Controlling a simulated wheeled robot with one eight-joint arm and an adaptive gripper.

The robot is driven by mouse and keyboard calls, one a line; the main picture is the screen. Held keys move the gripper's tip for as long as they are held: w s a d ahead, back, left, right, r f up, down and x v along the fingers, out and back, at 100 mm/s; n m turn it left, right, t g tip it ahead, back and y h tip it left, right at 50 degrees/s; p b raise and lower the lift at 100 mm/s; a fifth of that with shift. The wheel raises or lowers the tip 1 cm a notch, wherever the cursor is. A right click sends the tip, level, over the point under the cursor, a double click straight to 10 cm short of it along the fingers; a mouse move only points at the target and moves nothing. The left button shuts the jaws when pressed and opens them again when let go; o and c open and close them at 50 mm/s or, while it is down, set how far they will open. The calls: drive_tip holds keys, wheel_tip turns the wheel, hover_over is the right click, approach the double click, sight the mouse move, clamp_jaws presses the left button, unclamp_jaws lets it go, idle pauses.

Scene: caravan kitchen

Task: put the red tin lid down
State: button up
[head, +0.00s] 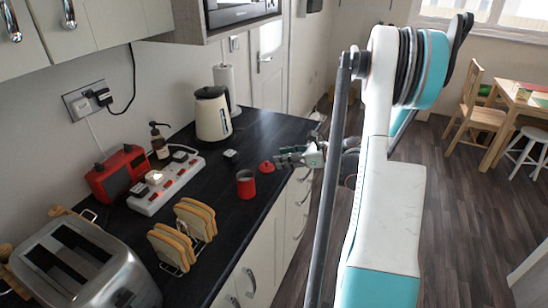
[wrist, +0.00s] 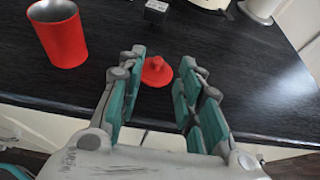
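The red tin lid (head: 266,167) lies on the dark worktop with its knob upward, just right of the open red tin (head: 246,184). In the wrist view, the lid (wrist: 157,72) shows in the gap between my fingertips, with both fingers apart from it. The red tin (wrist: 60,35) stands upright to the left there, its open top showing. My gripper (head: 282,158) is open and empty, close to the lid on its right side near the worktop's front edge. The wrist view shows its fingers (wrist: 163,60) spread wide.
A small black block (head: 231,156) sits behind the lid, with a cream kettle (head: 212,114) further back. A toast rack (head: 182,244), a power strip (head: 163,182), a red radio (head: 117,172) and a toaster (head: 80,268) stand to the left. The worktop right of the kettle is clear.

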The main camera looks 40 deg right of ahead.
drive_tip(key=p+v, duration=0.1)
drive_tip(key=v, duration=0.4)
drive_tip(key=shift+s+d+r, duration=0.1)
drive_tip(key=shift+s, duration=0.15)
idle(1.2)
